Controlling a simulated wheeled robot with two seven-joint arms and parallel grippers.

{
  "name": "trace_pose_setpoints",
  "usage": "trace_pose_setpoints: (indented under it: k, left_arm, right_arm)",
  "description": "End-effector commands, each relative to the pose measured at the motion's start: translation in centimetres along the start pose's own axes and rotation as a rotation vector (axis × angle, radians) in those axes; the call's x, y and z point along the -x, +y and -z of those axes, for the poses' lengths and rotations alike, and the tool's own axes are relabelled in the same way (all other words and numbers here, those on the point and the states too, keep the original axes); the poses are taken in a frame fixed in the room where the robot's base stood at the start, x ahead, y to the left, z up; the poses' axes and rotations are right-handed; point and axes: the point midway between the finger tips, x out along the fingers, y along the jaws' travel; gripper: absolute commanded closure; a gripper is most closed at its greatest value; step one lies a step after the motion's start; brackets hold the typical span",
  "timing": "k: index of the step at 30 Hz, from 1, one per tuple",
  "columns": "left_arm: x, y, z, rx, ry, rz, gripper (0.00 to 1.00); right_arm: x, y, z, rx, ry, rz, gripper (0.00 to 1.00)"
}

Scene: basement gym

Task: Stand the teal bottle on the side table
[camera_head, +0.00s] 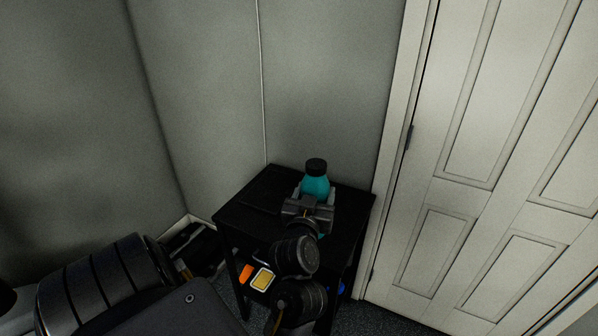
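The teal bottle (315,186) with a black cap stands upright over the top of the black side table (345,205). My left gripper (314,196) is at the bottle's near side, with one finger on each side of its body, close against it. It looks shut on the bottle. The gripper body and wrist hide most of the bottle's lower part; a bit of teal shows below it. I cannot tell whether the bottle's base touches the tabletop. My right gripper is out of view.
The side table stands in a corner against grey walls (325,80). A white panelled door (450,190) and its frame are close on the right. A flat dark item (262,200) seems to lie on the table's left part. Dark objects (190,245) are on the floor left of the table.

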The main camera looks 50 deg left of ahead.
Motion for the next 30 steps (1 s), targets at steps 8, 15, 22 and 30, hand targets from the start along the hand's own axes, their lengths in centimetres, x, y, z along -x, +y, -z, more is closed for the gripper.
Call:
trace_pose_setpoints:
  k: [8, 15, 22, 30]
  left_arm:
    - [-4.6, 0.5, -1.9, -0.006, 0.000, 0.000, 0.63]
    - [-10.2, 1.3, -5.5, -0.005, -0.004, -0.001, 0.63]
    - [-12.9, 1.7, -8.6, -0.001, 0.000, -0.002, 0.63]
    - [-13.5, 1.8, -9.4, 0.000, 0.001, -0.002, 0.63]
  right_arm:
    - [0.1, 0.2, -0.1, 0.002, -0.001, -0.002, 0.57]
    - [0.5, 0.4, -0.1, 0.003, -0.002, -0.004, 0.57]
    - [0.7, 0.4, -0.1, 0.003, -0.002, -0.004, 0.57]
    - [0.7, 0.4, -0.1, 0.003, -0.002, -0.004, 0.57]
